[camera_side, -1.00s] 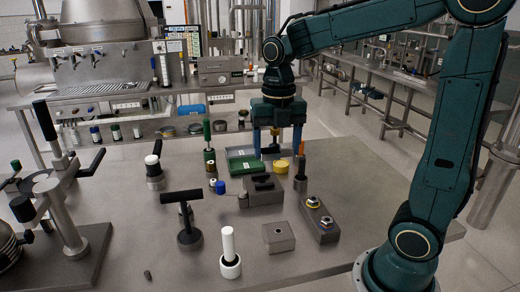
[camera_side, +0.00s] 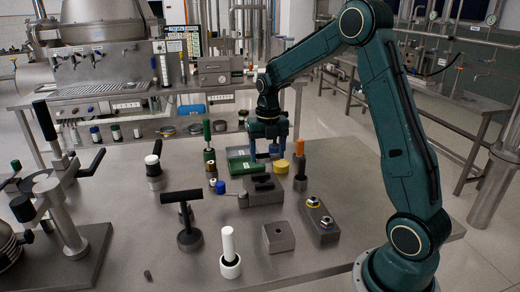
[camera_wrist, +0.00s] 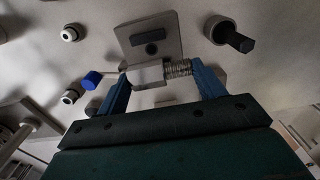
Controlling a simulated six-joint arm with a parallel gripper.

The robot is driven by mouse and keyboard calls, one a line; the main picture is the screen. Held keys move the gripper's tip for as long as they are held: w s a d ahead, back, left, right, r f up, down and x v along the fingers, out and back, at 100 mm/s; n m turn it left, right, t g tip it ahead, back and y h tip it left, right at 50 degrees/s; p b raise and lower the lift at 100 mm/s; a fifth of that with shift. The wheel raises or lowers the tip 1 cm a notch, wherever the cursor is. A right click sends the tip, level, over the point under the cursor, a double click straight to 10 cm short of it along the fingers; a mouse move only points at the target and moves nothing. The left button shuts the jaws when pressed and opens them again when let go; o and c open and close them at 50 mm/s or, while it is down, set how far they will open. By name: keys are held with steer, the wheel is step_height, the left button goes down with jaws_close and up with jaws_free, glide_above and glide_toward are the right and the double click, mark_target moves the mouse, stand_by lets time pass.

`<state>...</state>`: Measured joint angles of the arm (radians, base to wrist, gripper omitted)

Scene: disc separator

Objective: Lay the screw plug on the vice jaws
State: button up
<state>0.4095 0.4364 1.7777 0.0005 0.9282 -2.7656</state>
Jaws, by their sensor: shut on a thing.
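My gripper (camera_side: 267,157) is over the far side of the vice in the side view. In the wrist view its blue fingers (camera_wrist: 163,82) are shut on the screw plug, a pale smooth head (camera_wrist: 148,74) with a ridged, threaded part (camera_wrist: 178,68), held lying crosswise between them. The vice (camera_side: 262,197) is a grey block with dark jaws and a blue-knobbed handle (camera_side: 220,187) on its left. In the wrist view the vice (camera_wrist: 142,31) shows beyond the plug, which hides part of it. I cannot tell whether the plug touches the jaws.
A yellow round part (camera_side: 281,167) and an orange-topped post (camera_side: 300,165) stand close to the right. A green tray (camera_side: 240,164) lies behind the vice. Small bottles (camera_side: 210,165) stand to the left. A grey block (camera_side: 278,237) is in front.

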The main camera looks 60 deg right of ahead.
mark_target(267, 182)
steer(key=shift+d+f, duration=0.1)
steer(key=shift+f, duration=0.2)
steer(key=shift+f, duration=1.85)
steer(key=shift+f, duration=0.2)
steer(key=shift+f, duration=0.8)
steer(key=shift+f, duration=0.35)
steer(key=o, duration=1.1)
steer(key=shift+r, duration=0.1)
